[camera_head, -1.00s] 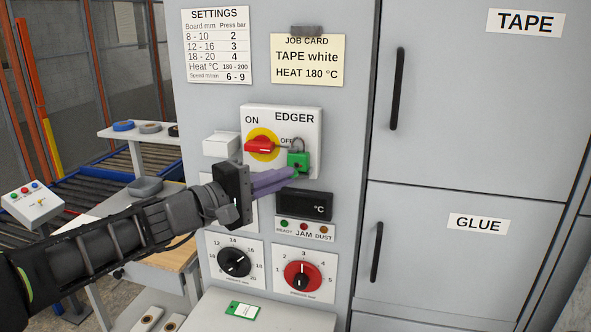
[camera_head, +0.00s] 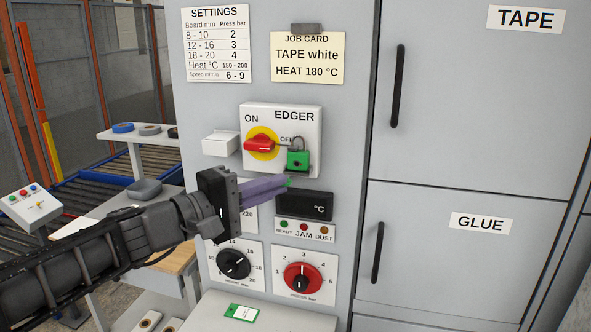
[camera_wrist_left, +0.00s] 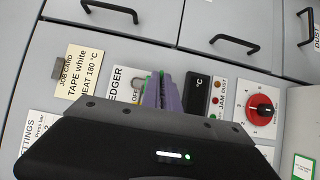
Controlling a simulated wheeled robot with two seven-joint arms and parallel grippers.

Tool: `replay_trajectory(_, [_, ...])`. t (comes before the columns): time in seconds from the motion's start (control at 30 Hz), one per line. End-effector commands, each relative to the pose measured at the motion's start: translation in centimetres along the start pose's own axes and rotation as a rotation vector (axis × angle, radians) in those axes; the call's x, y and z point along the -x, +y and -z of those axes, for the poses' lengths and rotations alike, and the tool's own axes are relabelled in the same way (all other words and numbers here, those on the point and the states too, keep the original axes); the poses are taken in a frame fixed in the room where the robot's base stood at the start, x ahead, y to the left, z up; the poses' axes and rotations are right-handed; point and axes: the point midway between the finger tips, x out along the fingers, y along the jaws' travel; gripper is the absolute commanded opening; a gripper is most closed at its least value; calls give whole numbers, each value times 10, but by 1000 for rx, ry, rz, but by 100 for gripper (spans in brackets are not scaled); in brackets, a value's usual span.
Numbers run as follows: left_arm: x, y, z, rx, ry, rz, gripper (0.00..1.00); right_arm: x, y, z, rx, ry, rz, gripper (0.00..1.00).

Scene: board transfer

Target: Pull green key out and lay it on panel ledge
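My left gripper (camera_head: 286,184) has its purple fingers closed on the green key (camera_head: 288,182); only a small green bit shows at the fingertips, and the rest is hidden. It also shows between the fingers in the left wrist view (camera_wrist_left: 161,74). The gripper is just below the green padlock (camera_head: 298,160), and the key looks apart from it. The padlock hangs by its shackle beside the red switch handle (camera_head: 259,146). The panel ledge (camera_head: 290,318) juts out below the dials, at the bottom of the picture. My right gripper is out of view.
A green and white tag (camera_head: 242,312) lies on the ledge; the ledge is bare to its right. A dark display (camera_head: 304,205) and two dials, one black (camera_head: 234,263) and one red (camera_head: 303,279), sit between gripper and ledge. A white box (camera_head: 220,143) sticks out left of the switch.

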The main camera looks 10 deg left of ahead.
Motion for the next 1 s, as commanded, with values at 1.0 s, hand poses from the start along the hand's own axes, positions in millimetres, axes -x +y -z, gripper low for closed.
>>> replay_trajectory(1.0, [18,-302,15,19,-244,-3,0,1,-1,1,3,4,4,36])
